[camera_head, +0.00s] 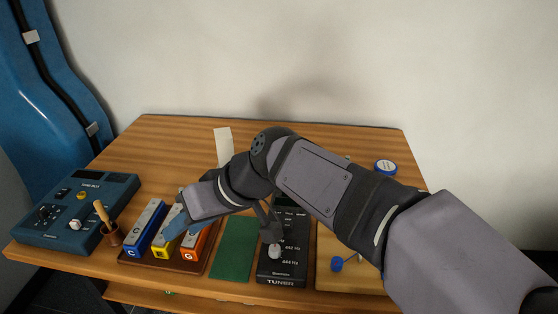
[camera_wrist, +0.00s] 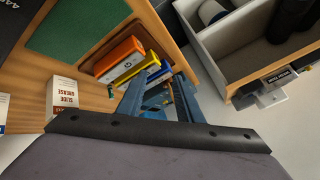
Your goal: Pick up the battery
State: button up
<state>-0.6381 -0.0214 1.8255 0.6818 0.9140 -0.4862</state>
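I cannot identify the battery for certain. A small green item, which may be it, lies on the wood near the orange bar in the wrist view (camera_wrist: 110,92). A small green spot also shows low at the front edge in the head view (camera_head: 168,292), too small to name. My gripper (camera_head: 174,222) is above the chime bars in the head view. In the wrist view my gripper (camera_wrist: 158,94) has its two blue fingers apart, with nothing clearly held between them. The green item is to the left of the fingers there.
Orange (camera_head: 196,240), yellow (camera_head: 163,243) and blue (camera_head: 146,229) bars sit on a brown tray. A green mat (camera_head: 234,249) and a black tuner (camera_head: 283,265) are to their right. A slide grease box (camera_wrist: 63,98) and an open grey drawer (camera_wrist: 215,55) show in the wrist view.

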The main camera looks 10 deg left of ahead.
jog(key=w+d+m+t+h+p, duration=0.1)
jog(key=w+d+m+h+p, duration=0.35)
jog(key=w, duration=0.45)
jog(key=w+d+m+t+h+p, duration=0.1)
jog(key=w+d+m+t+p, duration=0.15)
jog(key=w+d+p, duration=0.4)
jog(key=shift+w+d+f+m+h+p, duration=0.75)
jog(key=shift+w+d+f+m+p, duration=0.35)
jog(key=shift+w+d, duration=1.55)
jog(key=shift+w+d+f+m+h+p, duration=0.85)
jog(key=shift+w+d+m+p, duration=0.3)
jog(key=shift+w+d, duration=1.45)
jog(key=shift+w+d+f+m+h+p, duration=0.65)
jog(key=shift+w+d+f+m+p, duration=0.45)
jog(key=shift+w+d, duration=1.5)
jog(key=shift+d+f+p, duration=0.45)
jog(key=shift+f+p, duration=0.1)
jog(key=shift+f, duration=0.25)
jog(key=shift+d+f+p, duration=0.4)
jog(key=shift+f+p, duration=0.15)
jog(key=shift+f, duration=0.25)
jog(key=shift+x, duration=0.85)
jog(key=shift+c, duration=0.4)
grip_shut()
